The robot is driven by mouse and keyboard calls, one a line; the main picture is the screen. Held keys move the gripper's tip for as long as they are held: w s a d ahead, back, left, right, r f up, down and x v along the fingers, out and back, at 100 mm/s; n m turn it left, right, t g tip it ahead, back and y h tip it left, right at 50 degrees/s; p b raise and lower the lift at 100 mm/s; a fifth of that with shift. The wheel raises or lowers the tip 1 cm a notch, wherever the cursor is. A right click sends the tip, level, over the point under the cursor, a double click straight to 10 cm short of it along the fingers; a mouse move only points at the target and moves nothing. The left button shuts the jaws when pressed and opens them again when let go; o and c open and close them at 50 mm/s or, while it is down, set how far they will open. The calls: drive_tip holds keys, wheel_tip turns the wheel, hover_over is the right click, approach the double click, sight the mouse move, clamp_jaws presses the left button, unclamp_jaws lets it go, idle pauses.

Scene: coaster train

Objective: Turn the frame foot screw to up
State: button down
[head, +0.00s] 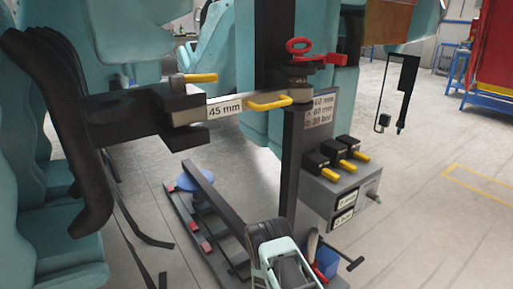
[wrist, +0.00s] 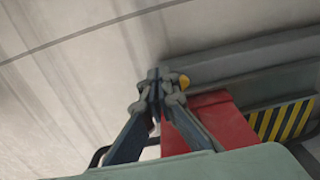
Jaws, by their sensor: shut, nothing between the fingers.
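A dark upright post (head: 290,165) stands on a low base frame (head: 200,240) in the head view. A blue round disc (head: 196,181) sits at the frame's far left end. I cannot tell for certain which part is the foot screw. My pale green and black arm end shows at the bottom of the head view, its fingertips hidden there. In the wrist view my gripper (wrist: 157,84) is shut and empty. A small yellow-orange knob (wrist: 183,81) shows right beside the fingertips. I cannot tell whether they touch.
A red block (wrist: 212,108) and a yellow-black striped strip (wrist: 283,119) lie close to the fingers. Teal seats are at left. The right floor is open.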

drive_tip(key=shift+s+a, duration=0.15)
drive_tip(key=shift+s, duration=0.05)
wheel_tip(320, 180, up, 6)
drive_tip(key=p, duration=0.4)
drive_tip(key=shift+s, duration=0.2)
drive_tip(key=shift+w, duration=0.15)
idle(0.4)
